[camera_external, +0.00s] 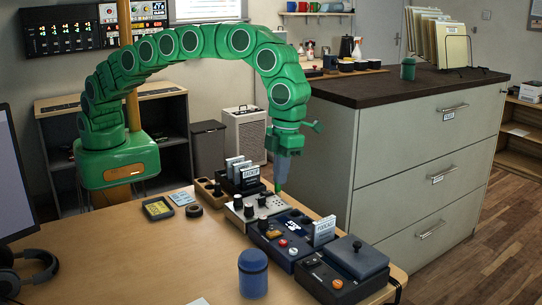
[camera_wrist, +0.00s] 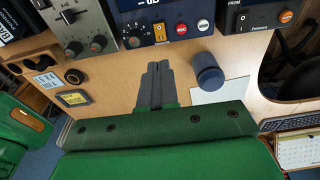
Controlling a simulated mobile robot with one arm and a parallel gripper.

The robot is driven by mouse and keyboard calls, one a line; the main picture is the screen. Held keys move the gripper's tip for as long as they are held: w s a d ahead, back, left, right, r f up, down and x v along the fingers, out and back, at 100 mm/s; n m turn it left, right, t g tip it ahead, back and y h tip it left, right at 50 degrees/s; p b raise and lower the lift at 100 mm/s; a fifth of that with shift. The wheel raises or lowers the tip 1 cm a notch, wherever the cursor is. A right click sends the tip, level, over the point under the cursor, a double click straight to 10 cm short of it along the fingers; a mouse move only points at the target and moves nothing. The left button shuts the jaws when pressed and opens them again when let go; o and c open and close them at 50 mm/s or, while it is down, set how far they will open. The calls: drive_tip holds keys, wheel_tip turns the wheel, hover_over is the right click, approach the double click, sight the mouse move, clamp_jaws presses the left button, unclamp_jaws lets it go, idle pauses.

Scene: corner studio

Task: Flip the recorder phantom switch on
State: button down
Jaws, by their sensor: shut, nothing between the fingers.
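The recorder is a dark blue box (camera_external: 290,240) with a lit display, a red button and a white button, in the row of devices on the wooden desk. In the wrist view its front edge shows at the top (camera_wrist: 145,30), with a small rocker switch (camera_wrist: 160,31) left of the REC and white buttons. I cannot read the switch's label or position. My gripper (camera_external: 280,188) is shut and empty, pointing down by the far side of the device row, apart from the recorder in the picture. In the wrist view its closed fingers (camera_wrist: 157,68) appear below the recorder's front edge.
A grey knobbed mixer (camera_external: 255,208) stands beside the recorder; a dark lidded box (camera_external: 340,270) with a switch (camera_wrist: 241,22) and orange button is on its other side. A blue cylinder (camera_external: 253,272) stands in front. A drawer cabinet (camera_external: 410,160) rises behind.

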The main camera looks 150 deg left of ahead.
sight(270, 233)
drive_tip(key=shift+d+r, duration=0.15)
drive_tip(key=shift+d, duration=0.45)
drive_tip(key=f, duration=0.4)
drive_tip(key=d+f, duration=0.1)
drive_tip(key=f, duration=0.9)
drive_tip(key=shift+d, duration=0.35)
